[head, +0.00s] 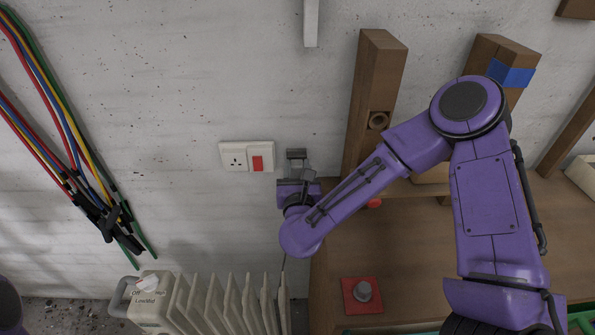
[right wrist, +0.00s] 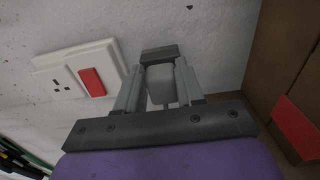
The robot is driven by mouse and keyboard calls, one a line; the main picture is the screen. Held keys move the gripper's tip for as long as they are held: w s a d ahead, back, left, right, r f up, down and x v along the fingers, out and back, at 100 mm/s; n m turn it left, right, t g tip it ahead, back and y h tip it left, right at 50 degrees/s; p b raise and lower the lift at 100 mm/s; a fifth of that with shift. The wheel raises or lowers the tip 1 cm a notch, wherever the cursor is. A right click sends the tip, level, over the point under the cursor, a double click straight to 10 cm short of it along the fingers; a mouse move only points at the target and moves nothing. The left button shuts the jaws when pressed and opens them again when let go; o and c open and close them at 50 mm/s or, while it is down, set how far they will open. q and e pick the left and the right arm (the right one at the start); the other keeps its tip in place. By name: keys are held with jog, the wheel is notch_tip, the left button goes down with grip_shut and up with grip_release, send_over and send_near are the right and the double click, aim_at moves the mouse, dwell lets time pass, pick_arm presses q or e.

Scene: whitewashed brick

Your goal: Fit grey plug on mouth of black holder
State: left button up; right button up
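The grey plug (right wrist: 161,86) is between the fingers of my right gripper (right wrist: 160,82) in the right wrist view, with a thin stem or cord towards the camera. The fingers lie close along both its sides and look shut on it. The black holder (right wrist: 159,54), a dark block at the wall, is directly beyond the plug's far end. The holder also shows in the head view (head: 296,153), just above my right gripper (head: 297,168). Whether plug and holder touch is not clear. My left gripper is not in view.
A white wall socket with a red switch (head: 247,157) is just left of the gripper. A radiator (head: 215,303) stands below. Coloured cables (head: 75,150) hang at left.

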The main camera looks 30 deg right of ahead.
jog(key=o, duration=0.5)
jog(key=shift+s, duration=0.1)
jog(key=shift+s+a, duration=0.1)
jog(key=shift+a, duration=0.05)
jog(key=b+v, duration=0.1)
jog(key=v, duration=0.9)
jog(key=shift+s+r, duration=0.1)
jog(key=shift+s, duration=0.05)
